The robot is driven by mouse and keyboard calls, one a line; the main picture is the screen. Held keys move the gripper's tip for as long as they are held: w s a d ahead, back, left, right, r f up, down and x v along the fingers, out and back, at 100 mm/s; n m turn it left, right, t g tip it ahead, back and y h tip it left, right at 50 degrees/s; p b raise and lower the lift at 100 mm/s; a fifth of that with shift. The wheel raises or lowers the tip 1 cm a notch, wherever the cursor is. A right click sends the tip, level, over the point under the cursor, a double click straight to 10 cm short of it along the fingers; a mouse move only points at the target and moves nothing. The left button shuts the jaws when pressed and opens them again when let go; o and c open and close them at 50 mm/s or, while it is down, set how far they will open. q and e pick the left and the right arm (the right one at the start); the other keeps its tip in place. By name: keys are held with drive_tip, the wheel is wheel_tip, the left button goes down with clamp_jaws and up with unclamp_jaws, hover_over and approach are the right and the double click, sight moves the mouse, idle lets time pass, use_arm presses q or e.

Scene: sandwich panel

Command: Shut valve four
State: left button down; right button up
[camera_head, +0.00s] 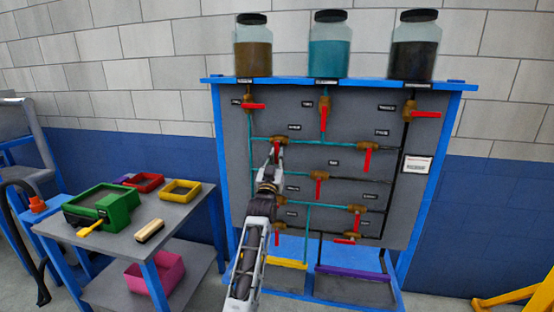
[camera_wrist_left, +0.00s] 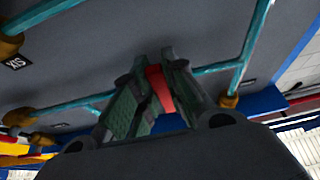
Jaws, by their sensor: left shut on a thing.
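A grey panel (camera_head: 340,125) in a blue frame carries several brass valves with red handles. My left gripper (camera_head: 273,158) reaches up from below to the left valve of the second row (camera_head: 279,141) and is shut on its red handle. The wrist view shows this red handle (camera_wrist_left: 159,88) between the two fingers (camera_wrist_left: 156,72). The gripper partly hides the handle in the head view. The label (camera_head: 295,127) above this valve is too small to read, so I cannot confirm its number. My right gripper is not in view.
Nearby valves include the top left valve (camera_head: 250,103), handle pointing right, and the second-row right valve (camera_head: 366,147), handle down. Three jars, including a teal one (camera_head: 329,52), stand on top. A grey table (camera_head: 180,215) with trays stands at left.

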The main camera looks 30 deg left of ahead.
use_arm(q)
drive_tip(key=shift+d+f, duration=0.1)
drive_tip(key=shift+f, duration=0.1)
drive_tip(key=c, duration=1.4)
unclamp_jaws()
drive_tip(key=shift+r, duration=0.1)
drive_tip(key=shift+c, duration=0.2)
drive_tip(key=v, duration=1.2)
drive_tip(key=shift+r, duration=0.1)
